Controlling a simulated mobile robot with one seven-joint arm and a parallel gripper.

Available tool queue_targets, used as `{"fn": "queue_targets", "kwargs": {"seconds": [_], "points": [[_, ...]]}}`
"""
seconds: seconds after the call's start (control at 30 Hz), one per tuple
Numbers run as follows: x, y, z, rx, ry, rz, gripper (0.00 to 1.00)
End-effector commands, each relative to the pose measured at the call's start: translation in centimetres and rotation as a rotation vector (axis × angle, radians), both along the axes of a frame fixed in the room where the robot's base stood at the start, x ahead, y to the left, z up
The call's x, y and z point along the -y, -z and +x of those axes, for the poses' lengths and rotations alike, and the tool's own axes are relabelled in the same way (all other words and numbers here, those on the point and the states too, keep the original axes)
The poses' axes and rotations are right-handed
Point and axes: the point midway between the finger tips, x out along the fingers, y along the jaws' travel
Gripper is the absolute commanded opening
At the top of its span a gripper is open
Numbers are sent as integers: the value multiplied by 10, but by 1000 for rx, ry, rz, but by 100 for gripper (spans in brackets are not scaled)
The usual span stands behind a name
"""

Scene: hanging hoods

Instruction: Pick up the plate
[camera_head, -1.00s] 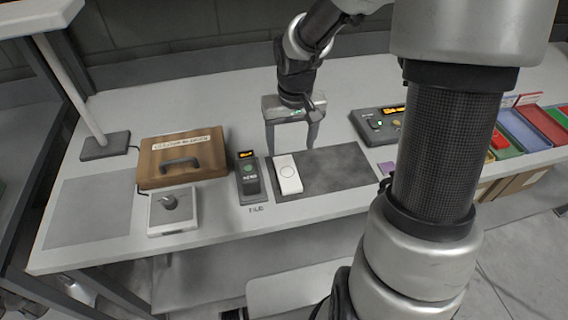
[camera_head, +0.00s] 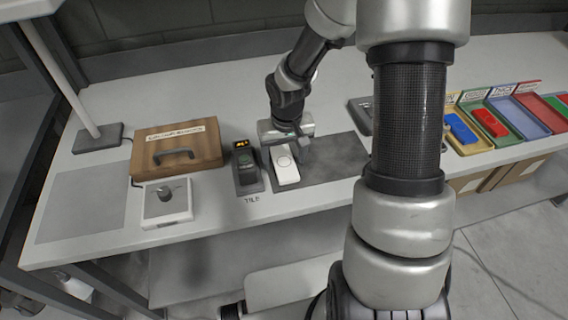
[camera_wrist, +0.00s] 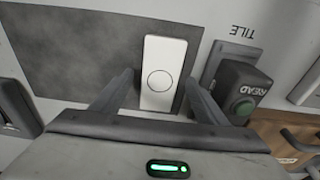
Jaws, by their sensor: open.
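The plate is a small white rectangular tile with a thin circle on it. It lies flat on the left end of a dark grey mat, in the head view (camera_head: 285,169) and in the wrist view (camera_wrist: 164,62). My gripper (camera_head: 285,150) is above the tile's far end in the head view. In the wrist view my gripper (camera_wrist: 158,95) is open, with one finger on each side of the tile. I cannot tell whether the fingers touch it. The tile's far end is partly hidden by my gripper.
A READ button device (camera_head: 247,172) stands close left of the tile. Coloured trays (camera_head: 500,125) with blue and red blocks stand at the right. The mat (camera_head: 325,160) is bare right of the tile.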

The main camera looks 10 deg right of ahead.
Motion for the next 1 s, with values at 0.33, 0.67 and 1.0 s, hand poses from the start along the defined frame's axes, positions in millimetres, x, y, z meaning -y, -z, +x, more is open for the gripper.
{"fn": "queue_targets", "kwargs": {"seconds": [0.33,0.67,1.0], "points": [[0,0,0,0,1,0,25],[0,-7,0,1,2,0,19],[1,-71,1,5,3,-1,19]]}}
